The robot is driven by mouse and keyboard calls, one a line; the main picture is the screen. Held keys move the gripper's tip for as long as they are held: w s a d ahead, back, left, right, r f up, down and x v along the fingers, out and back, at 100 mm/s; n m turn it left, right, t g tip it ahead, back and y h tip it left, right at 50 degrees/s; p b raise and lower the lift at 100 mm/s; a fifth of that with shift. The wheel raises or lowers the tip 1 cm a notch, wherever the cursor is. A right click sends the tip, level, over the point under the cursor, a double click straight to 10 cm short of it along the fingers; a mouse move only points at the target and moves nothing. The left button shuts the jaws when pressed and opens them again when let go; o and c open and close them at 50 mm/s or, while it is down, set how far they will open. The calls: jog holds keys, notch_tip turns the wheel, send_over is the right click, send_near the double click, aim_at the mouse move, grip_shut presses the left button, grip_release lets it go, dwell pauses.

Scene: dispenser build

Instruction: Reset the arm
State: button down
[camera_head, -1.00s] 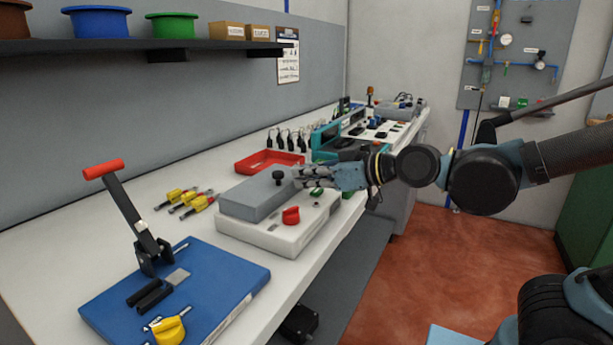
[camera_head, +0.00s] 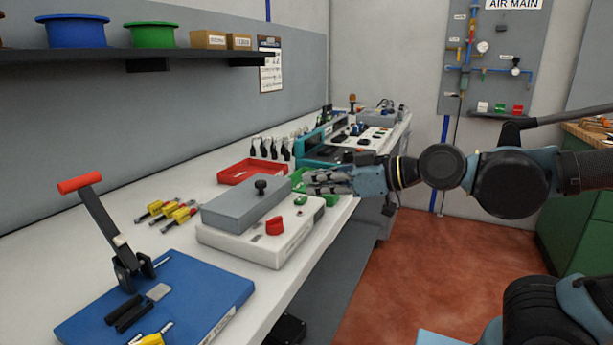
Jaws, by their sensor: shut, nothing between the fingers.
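My gripper (camera_head: 312,183) is in the camera_head view, shut and empty. It points left at the end of my arm, which reaches in from the right. Its fingertips are near the right side of a white box with a grey lid (camera_head: 244,205) and appear in front of a green tray (camera_head: 331,196). Whether they touch anything is hard to tell.
The white bench (camera_head: 150,235) holds a blue press fixture (camera_head: 185,290) with a red-handled lever, yellow-handled tools (camera_head: 165,212), a red tray (camera_head: 250,171) and a teal-framed station (camera_head: 320,145). A shelf (camera_head: 180,53) hangs above. Red floor (camera_head: 440,260) is open at right.

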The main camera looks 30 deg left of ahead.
jog(key=shift+w+d+f, duration=0.1)
jog(key=shift+d+f, duration=0.15)
jog(key=shift+d, duration=0.5)
jog(key=shift+d+f, duration=0.25)
jog(key=shift+d, duration=0.45)
jog(key=w+d+f+m+t+h, duration=0.2)
jog(key=w+d+f+m+h, duration=0.2)
jog(key=w+d+f, duration=0.4)
jog(key=w+d+f+m+t+h, duration=0.35)
jog(key=w+d+f, duration=0.25)
jog(key=w+d, duration=0.5)
jog(key=s+d+f+m+g+h, duration=0.1)
jog(key=s+d+f+m+h, duration=0.1)
jog(key=d, duration=0.9)
jog(key=s+d+f+m+g+h, duration=0.1)
jog(key=d+f+m+g+h, duration=0.1)
jog(key=d+f+m+h, duration=0.3)
jog(key=d+f+m, duration=0.1)
jog(key=d+m, duration=0.2)
jog(key=d, duration=0.4)
jog(key=shift+s+d+f, duration=0.25)
jog(key=shift+s+d, duration=0.05)
jog(key=shift+s, duration=0.05)
jog(key=shift+s+m, duration=0.15)
jog(key=shift+m, duration=0.1)
